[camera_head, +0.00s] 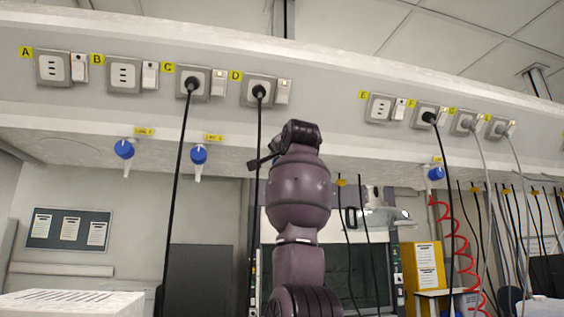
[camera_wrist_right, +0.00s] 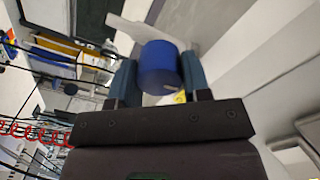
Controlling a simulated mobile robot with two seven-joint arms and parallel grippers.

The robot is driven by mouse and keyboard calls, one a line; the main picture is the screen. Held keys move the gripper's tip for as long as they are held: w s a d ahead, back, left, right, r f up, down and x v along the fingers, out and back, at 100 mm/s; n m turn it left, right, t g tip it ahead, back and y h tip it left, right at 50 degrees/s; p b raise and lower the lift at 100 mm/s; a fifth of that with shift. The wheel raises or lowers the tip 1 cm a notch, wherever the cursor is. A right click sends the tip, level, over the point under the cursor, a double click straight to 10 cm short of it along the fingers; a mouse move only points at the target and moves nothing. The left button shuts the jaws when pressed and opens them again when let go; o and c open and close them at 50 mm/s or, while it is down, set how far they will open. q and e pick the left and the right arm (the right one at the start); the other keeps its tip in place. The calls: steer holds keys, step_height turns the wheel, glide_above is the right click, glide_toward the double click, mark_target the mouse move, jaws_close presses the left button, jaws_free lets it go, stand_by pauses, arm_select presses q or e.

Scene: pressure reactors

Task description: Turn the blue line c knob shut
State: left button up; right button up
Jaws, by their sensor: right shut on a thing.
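In the right wrist view, a blue knob (camera_wrist_right: 158,68) sits between the two fingers of my right gripper (camera_wrist_right: 159,76), which is shut on it. A pale valve body (camera_wrist_right: 135,28) shows beyond the knob. In the head view, my right arm (camera_head: 299,190) rises in the middle to the underside of the shelf. It hides the held knob and most of the gripper there, so I cannot read the knob's label. My left gripper is not in view.
Other blue knobs hang under the shelf (camera_head: 60,113): two at left (camera_head: 124,148) (camera_head: 199,154) and one at right (camera_head: 435,174). Black cables (camera_head: 176,200) hang from sockets near my arm. A red coiled hose (camera_head: 465,245) hangs at right.

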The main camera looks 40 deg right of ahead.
steer(key=shift+m, duration=0.5)
steer(key=o, duration=0.9)
steer(key=shift+s, duration=0.15)
steer(key=b+v, duration=0.3)
steer(key=v, duration=0.7)
steer(key=shift+s+a+r, duration=0.1)
steer(key=shift+s+a, duration=0.05)
steer(key=shift+s, duration=0.15)
